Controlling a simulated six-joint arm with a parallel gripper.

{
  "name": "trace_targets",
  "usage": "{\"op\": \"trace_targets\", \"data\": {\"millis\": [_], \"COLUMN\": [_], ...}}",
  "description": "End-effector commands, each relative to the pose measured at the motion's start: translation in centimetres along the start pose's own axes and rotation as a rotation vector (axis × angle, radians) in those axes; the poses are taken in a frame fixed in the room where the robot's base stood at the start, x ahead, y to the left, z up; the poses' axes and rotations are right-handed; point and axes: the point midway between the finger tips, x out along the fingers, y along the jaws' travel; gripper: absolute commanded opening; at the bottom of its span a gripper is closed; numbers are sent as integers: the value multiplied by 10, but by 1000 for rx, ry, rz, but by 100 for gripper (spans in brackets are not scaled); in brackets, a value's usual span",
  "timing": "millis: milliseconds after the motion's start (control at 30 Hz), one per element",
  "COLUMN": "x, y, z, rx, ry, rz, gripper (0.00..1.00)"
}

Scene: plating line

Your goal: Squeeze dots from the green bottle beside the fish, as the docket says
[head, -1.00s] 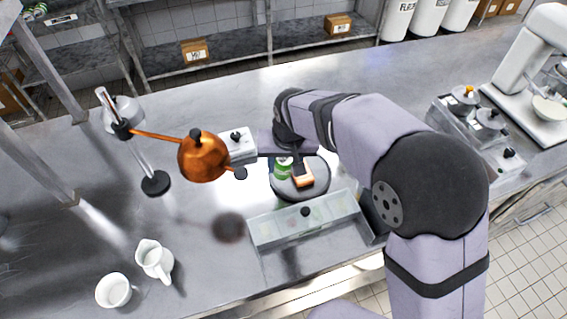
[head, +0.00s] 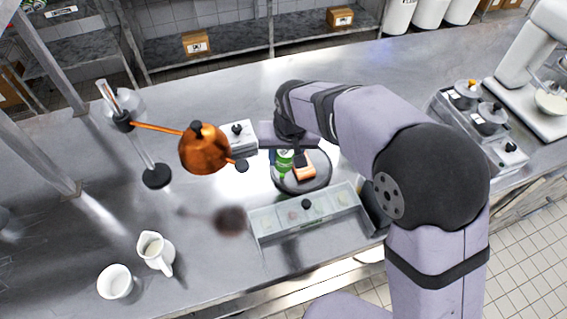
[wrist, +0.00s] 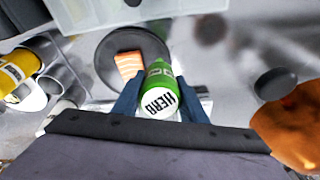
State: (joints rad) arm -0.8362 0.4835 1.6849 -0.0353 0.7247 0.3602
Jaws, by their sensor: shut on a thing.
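My gripper (wrist: 160,102) is shut on the green bottle (wrist: 160,76), whose white end reads "HERB" in the wrist view. In the head view the green bottle (head: 284,160) is partly hidden by my arm and is over the left part of the dark round plate (head: 314,186). The fish (head: 304,165), an orange piece with pale stripes, lies on the plate to the right of the bottle; it also shows in the wrist view (wrist: 128,64). I see no dots on the plate. I cannot make out a docket.
A copper lamp (head: 203,150) hangs close left of the gripper. A clear-lidded container (head: 306,214) stands just in front of the plate. A white jug (head: 155,252) and a white cup (head: 115,282) are at the front left. A yellow bottle (wrist: 14,72) shows in the wrist view.

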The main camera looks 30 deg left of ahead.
Motion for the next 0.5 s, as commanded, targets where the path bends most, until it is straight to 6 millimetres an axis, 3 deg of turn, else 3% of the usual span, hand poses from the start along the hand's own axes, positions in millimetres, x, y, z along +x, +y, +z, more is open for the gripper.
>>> {"op": "trace_targets", "data": {"millis": [300, 500], "x": [5, 7], "y": [-8, -9], "z": [-26, -30], "rx": [12, 14], "ry": [1, 1], "rz": [-1, -2], "gripper": [28, 28]}}
